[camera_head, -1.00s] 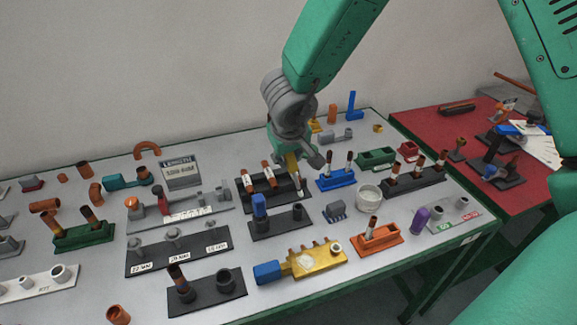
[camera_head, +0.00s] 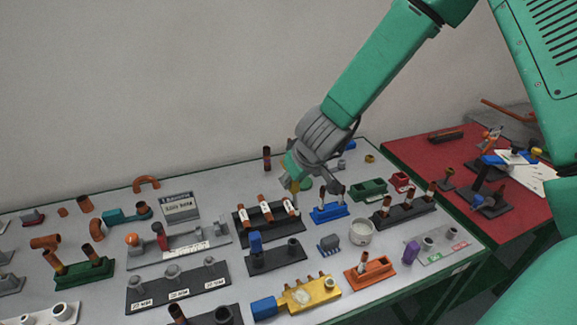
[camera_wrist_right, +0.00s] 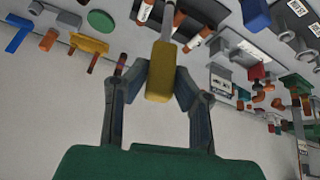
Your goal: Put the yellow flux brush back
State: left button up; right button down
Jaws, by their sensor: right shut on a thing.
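My right gripper (camera_head: 296,182) reaches in from the upper right and is shut on the yellow flux brush. In the right wrist view the brush's yellow handle (camera_wrist_right: 160,72) sits between the two fingers (camera_wrist_right: 160,84), with a thin grey shaft pointing away from the palm. In the head view the brush is mostly hidden by the gripper; a small yellow part (camera_head: 295,190) shows. The brush is just above or at the right end of a black stand with copper tubes (camera_head: 268,218); I cannot tell whether it touches. My left gripper is out of view.
A black stand with a blue part (camera_head: 275,258) and a gold block (camera_head: 310,295) lie nearer. The table is crowded.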

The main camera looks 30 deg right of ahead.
aim_at(294, 193)
jog(key=s+f, duration=0.1)
jog(key=a+f+n+y, duration=0.1)
jog(key=shift+s+f+t+p, duration=0.3)
jog(key=shift+s+f+p, duration=0.05)
jog(key=shift+s, duration=0.05)
jog(key=shift+s+a+f+n+y, duration=0.3)
jog(key=shift+s+a+f+y, duration=0.1)
jog(key=shift+s+f, duration=0.25)
notch_tip(294, 193, down, 7)
jog(key=b, duration=0.6)
jog(key=shift+r, duration=0.15)
jog(key=shift+w+f+b, duration=0.1)
jog(key=shift+f+b, duration=0.4)
jog(key=c, duration=1.3)
grip_release()
